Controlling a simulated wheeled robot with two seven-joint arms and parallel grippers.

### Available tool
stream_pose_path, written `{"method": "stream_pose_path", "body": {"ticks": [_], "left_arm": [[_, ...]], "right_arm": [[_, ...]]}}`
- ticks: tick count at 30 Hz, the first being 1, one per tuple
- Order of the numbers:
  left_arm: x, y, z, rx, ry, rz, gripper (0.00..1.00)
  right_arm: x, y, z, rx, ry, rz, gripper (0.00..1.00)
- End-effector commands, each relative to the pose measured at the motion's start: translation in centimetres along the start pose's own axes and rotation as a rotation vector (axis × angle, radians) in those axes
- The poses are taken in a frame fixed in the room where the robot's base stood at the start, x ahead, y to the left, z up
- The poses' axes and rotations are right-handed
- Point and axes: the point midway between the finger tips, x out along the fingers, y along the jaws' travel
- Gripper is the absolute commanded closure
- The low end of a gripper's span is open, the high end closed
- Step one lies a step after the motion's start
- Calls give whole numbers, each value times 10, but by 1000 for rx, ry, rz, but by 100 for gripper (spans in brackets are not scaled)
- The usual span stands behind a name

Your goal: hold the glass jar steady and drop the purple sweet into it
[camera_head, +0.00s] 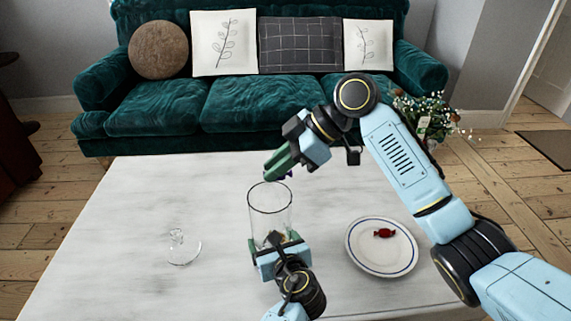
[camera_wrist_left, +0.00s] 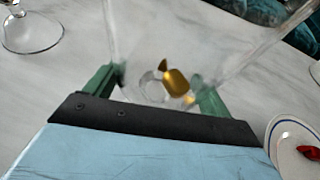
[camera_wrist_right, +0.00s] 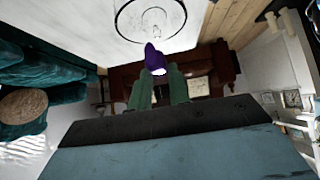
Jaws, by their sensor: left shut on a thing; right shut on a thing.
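The clear glass jar (camera_head: 270,207) stands open and upright on the table. My left gripper (camera_head: 280,246) is shut around its lower part; the jar also fills the left wrist view (camera_wrist_left: 150,45). A gold-wrapped sweet (camera_wrist_left: 176,80) lies inside the jar. My right gripper (camera_head: 276,170) is shut on the purple sweet (camera_head: 289,175), just above the jar's far rim in the head view. The sweet is mostly hidden there by the fingers. In the right wrist view the purple sweet (camera_wrist_right: 154,61) sticks out past the fingertips (camera_wrist_right: 157,82), close to a round glass rim.
A glass lid (camera_head: 184,248) with a knob lies on the table left of the jar. A white plate (camera_head: 364,263) with a blue ring holds a red sweet (camera_head: 384,233) at the right. A green sofa (camera_head: 225,104) stands behind the pale table (camera_head: 120,225).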

Motion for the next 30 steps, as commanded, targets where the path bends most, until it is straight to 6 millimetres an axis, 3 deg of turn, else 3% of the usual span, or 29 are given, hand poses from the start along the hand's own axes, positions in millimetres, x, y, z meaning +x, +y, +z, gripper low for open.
{"method": "stream_pose_path", "body": {"ticks": [12,23,24,30], "left_arm": [[0,1,-1,1,2,2,59],[0,1,-1,1,2,2,59],[0,1,-1,1,2,2,59],[0,1,-1,1,2,2,59]], "right_arm": [[31,0,32,3,-1,1,100],[35,0,36,3,-1,3,100],[35,0,36,3,-1,3,80],[35,0,36,3,-1,3,56]]}}
